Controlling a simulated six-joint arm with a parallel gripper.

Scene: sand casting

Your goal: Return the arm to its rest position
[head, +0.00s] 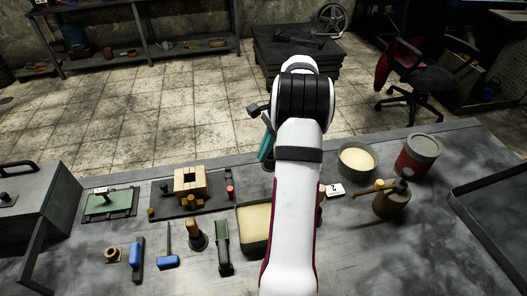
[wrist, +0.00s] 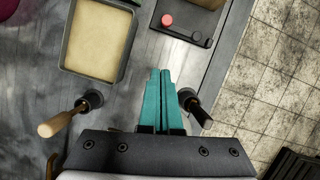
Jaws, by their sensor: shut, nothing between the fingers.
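My arm reaches out over the far part of the workbench (head: 130,240) in the head view. My gripper shows there as a teal finger (head: 266,148), partly hidden by my white arm, near the bench's far edge. In the wrist view my gripper (wrist: 160,72) has both teal fingers together, shut and empty, pointing at bare grey bench top.
A sand-filled tray (head: 253,222) sits beside my arm. A dark plate holds a wooden frame (head: 189,182). A sand bowl (head: 357,159), red can (head: 417,155) and brass oil can (head: 391,200) stand right. The tiled floor lies beyond the bench.

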